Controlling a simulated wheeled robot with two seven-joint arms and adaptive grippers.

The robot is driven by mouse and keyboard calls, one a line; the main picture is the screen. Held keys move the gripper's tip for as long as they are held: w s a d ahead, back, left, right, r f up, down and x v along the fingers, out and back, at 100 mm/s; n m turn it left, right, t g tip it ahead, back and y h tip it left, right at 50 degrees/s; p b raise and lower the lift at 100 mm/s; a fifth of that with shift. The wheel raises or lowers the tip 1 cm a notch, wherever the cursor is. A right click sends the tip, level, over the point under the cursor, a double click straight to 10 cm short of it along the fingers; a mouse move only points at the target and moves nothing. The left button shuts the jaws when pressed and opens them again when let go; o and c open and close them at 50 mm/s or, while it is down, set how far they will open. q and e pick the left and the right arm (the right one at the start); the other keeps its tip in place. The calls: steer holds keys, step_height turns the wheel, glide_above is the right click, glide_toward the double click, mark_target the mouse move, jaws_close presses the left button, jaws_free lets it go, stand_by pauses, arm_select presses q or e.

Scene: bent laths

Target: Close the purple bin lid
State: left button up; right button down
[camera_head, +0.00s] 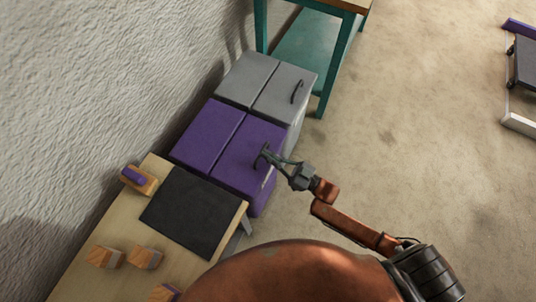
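The purple bin (260,196) stands against the wall, between the wooden table and a grey bin. Its purple lid (236,164) lies flat across the top, level with the grey one beside it, with a seam across its middle. My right gripper (265,156) is over the right half of the lid, by its dark handle. The gripper and handle overlap, so I cannot tell whether the fingers touch or grip it. My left gripper is not in view.
A grey bin (255,78) with a dark handle adjoins the purple one. The wooden table (83,225) holds a black mat (196,213) and several wooden blocks (146,256). A teal-legged table (310,45) stands behind.

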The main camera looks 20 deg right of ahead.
steer(key=shift+s+d+f, duration=0.2)
steer(key=shift+s+f, duration=0.05)
steer(key=shift+f, duration=0.25)
steer(key=shift+s+d+f, duration=0.15)
steer(key=shift+s+f, duration=0.1)
steer(key=shift+f, duration=0.2)
steer(key=r+v, duration=0.1)
steer(key=v, duration=0.9)
steer(key=shift+s+d, duration=0.2)
steer(key=shift+d, duration=0.1)
steer(key=shift+r, duration=0.1)
